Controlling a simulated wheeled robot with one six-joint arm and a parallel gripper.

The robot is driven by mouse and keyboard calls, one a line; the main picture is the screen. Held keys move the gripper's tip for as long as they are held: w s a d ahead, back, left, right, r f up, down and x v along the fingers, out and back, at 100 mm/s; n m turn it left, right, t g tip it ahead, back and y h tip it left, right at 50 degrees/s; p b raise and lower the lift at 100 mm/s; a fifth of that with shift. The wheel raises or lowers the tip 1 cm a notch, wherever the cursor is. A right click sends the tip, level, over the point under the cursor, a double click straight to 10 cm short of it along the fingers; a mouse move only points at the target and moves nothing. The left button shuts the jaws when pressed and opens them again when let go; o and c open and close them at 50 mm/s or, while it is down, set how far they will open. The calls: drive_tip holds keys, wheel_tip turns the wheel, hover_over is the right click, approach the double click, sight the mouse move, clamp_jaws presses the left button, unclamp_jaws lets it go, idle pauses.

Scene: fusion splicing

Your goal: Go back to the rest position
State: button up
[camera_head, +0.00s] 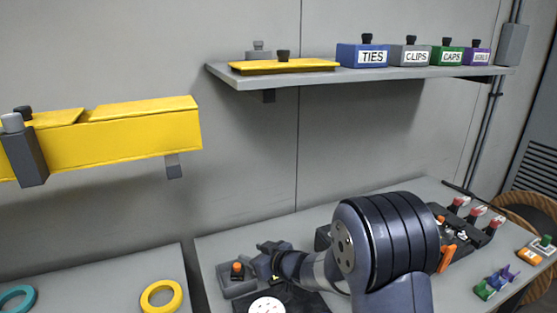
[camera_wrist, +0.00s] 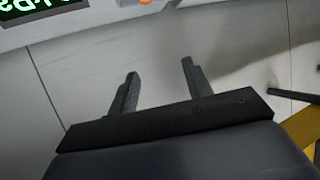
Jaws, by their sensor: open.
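My gripper (camera_head: 272,262) is low over the workbench in the head view, beside a small grey box with an orange-topped knob (camera_head: 237,268). In the wrist view its two dark fingers (camera_wrist: 160,78) stand apart with nothing between them.
A shelf (camera_head: 390,75) above holds the blue TIES box (camera_head: 362,54), other labelled boxes and a yellow tray (camera_head: 285,66). A yellow channel (camera_head: 130,128) hangs at left. Yellow (camera_head: 161,296) and teal (camera_head: 16,298) rings lie on the left bench. Coloured parts (camera_head: 497,282) are at right.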

drive_tip(key=x, duration=0.8)
drive_tip(key=shift+s+d+r+p, duration=0.15)
drive_tip(key=shift+r+p, duration=1)
drive_tip(key=shift+s+d+r+p, duration=0.1)
drive_tip(key=shift+d+r+p, duration=0.05)
drive_tip(key=shift+r+p, duration=1)
drive_tip(key=shift+f, duration=0.2)
